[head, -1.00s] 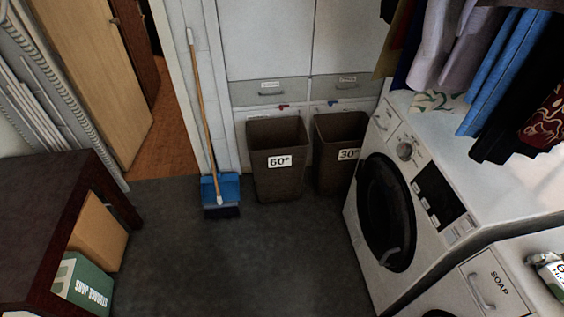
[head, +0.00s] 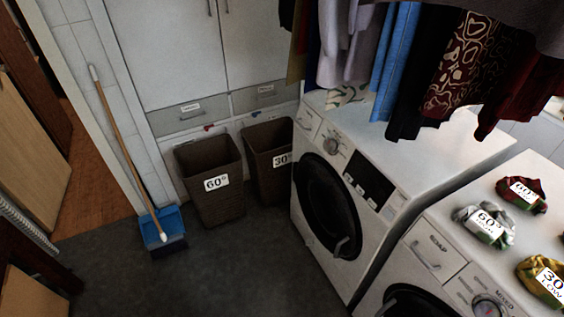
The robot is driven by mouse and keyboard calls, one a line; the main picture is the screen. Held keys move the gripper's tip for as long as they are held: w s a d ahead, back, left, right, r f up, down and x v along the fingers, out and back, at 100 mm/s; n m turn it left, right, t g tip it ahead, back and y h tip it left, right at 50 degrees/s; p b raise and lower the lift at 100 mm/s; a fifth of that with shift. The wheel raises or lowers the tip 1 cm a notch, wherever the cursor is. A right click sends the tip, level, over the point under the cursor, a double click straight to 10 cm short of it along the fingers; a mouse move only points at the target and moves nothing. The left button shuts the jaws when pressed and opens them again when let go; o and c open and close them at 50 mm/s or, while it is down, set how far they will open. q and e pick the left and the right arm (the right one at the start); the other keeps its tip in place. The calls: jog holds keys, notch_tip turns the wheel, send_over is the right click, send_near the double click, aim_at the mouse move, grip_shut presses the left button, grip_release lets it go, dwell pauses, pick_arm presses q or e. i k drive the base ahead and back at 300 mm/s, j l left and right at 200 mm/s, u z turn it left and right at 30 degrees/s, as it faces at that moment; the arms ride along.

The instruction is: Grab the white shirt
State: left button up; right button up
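A crumpled white and grey cloth bundle (head: 468,216) with a "60°" label lies on top of the nearer washing machine at the right; it looks like the white shirt, but its shape as a shirt cannot be told. A pale cloth with a green pattern (head: 346,95) shows at the back of the farther machine, partly hidden under hanging clothes. Neither of my grippers is in view.
Beside the white bundle lie a dark red bundle (head: 524,197) and a yellow-green bundle (head: 541,272). Clothes (head: 392,60) hang above the farther washing machine (head: 440,165). Brown bins (head: 211,182) and a broom (head: 125,150) stand at the back wall. The grey floor (head: 240,280) is clear.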

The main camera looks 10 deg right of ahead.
aim_at(492, 224)
jog(key=z, duration=1.95)
